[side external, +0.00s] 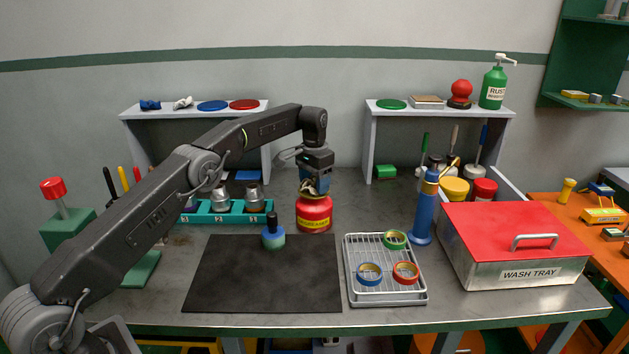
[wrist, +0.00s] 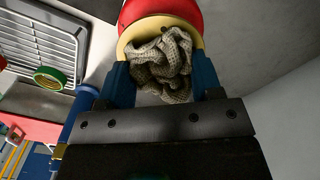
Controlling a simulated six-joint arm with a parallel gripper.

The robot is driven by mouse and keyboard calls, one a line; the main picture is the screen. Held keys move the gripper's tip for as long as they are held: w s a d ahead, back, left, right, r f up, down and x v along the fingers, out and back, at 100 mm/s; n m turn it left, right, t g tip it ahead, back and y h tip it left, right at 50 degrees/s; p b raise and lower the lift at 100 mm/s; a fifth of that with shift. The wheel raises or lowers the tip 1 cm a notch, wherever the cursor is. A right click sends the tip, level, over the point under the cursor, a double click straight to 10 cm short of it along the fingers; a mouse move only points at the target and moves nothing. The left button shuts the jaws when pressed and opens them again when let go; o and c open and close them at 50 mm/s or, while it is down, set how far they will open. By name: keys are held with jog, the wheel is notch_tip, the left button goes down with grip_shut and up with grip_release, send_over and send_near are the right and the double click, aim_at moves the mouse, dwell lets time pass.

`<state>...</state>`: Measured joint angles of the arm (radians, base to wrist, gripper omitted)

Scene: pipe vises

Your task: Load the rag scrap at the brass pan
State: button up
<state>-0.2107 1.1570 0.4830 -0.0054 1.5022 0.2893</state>
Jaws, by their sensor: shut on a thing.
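The rag scrap (wrist: 165,62) is a crumpled beige knitted cloth. My gripper (wrist: 163,78) is shut on it, with a blue finger on each side. The brass pan (wrist: 126,42) shows as a pale yellow rim behind the rag, on top of a red can (wrist: 150,10). In the side view my gripper (side external: 313,186) points down just above the red can (side external: 314,214), which stands upright on the bench behind the black mat. The rag hides most of the pan. I cannot tell whether the rag touches it.
A teal rack (side external: 225,218) with metal pots stands left of the can. Right are a wire tray (side external: 385,297) with tape rolls, a blue pump cylinder (side external: 424,212) and the red-lidded wash tray (side external: 515,270).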

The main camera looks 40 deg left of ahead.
jog(key=shift+f, duration=0.6)
dwell(1.0)
